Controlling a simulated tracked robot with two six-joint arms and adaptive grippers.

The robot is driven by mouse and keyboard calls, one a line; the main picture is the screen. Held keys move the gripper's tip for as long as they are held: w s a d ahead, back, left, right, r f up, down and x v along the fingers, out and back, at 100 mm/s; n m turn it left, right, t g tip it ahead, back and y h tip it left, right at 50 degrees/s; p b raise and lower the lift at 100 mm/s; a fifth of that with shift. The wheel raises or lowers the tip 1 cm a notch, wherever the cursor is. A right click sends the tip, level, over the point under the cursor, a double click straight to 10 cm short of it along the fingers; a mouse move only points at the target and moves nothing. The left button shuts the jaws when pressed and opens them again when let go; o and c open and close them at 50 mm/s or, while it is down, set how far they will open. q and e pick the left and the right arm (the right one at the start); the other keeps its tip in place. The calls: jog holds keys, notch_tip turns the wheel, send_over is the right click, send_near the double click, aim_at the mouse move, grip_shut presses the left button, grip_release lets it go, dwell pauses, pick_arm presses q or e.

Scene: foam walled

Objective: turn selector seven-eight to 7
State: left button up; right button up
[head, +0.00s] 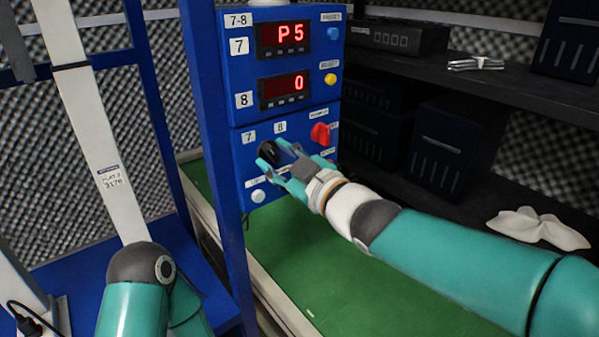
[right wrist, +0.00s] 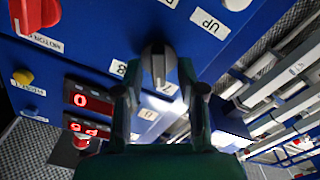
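The seven-eight selector (head: 267,152) is a dark round knob on the lower blue panel, below small labels 7 and 8. In the right wrist view the selector knob (right wrist: 158,66) has a grey grip bar, with the 8 label to its left and the 7 label below right. My right gripper (head: 283,160) is at the knob, partly covering it in the head view. In the wrist view its fingers (right wrist: 160,92) stand apart on either side of the knob, with gaps visible; contact cannot be told. Which label the knob points at is unclear. My left gripper is outside both views.
The upper panel (head: 312,12) has red displays reading P5 and 0. A red knob (head: 320,133) and a white button (head: 258,196) are close to the selector. A blue post (head: 212,120) stands left of the panel. Dark shelves with boxes are on the right.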

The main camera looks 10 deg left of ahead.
jog(key=v, duration=1.1)
jog(key=shift+s, duration=0.15)
